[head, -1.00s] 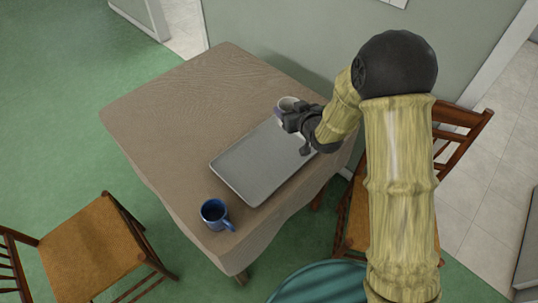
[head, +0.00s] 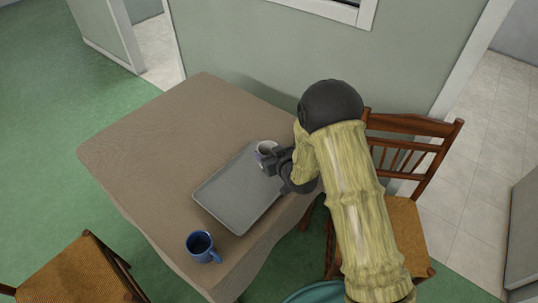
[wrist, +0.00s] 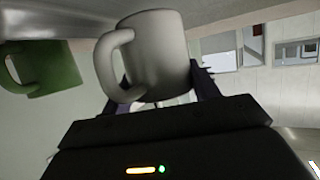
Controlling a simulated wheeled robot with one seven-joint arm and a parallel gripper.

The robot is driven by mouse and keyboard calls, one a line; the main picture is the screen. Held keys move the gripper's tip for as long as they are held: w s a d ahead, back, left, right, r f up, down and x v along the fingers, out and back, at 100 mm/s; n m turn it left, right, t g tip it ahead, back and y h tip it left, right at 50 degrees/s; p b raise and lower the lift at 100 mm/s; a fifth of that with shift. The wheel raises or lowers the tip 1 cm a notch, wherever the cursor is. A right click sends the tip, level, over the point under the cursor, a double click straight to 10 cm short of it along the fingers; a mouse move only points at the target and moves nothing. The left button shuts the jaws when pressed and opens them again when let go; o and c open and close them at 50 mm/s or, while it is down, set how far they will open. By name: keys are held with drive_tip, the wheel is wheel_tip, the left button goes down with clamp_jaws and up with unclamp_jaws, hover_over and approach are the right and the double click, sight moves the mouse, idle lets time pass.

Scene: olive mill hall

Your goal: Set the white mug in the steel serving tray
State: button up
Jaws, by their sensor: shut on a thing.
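The white mug (head: 264,147) shows at the far right end of the steel serving tray (head: 228,192), partly hidden by my gripper (head: 270,160). My gripper is shut on the mug. In the wrist view the white mug (wrist: 158,58) fills the middle between the dark fingers (wrist: 165,85), with its handle to the left. The grey, flat tray lies on the table. I cannot tell whether the mug touches the tray or hangs above it.
A blue mug (head: 202,246) stands on the cloth-covered table (head: 150,150) near the tray's near end. A green mug-like thing (wrist: 48,68) shows at the left in the wrist view. Wooden chairs stand at right (head: 405,215) and lower left (head: 75,275). The table's left part is clear.

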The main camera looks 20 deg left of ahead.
drive_tip(key=shift+f, duration=0.85)
drive_tip(key=shift+f, duration=0.2)
drive_tip(key=o, duration=1.1)
drive_tip(key=shift+r, duration=0.15)
drive_tip(key=shift+s+r, duration=0.1)
drive_tip(key=b+v, duration=0.1)
drive_tip(key=v, duration=1)
drive_tip(key=shift+s+d, duration=0.15)
drive_tip(key=shift+d, duration=0.2)
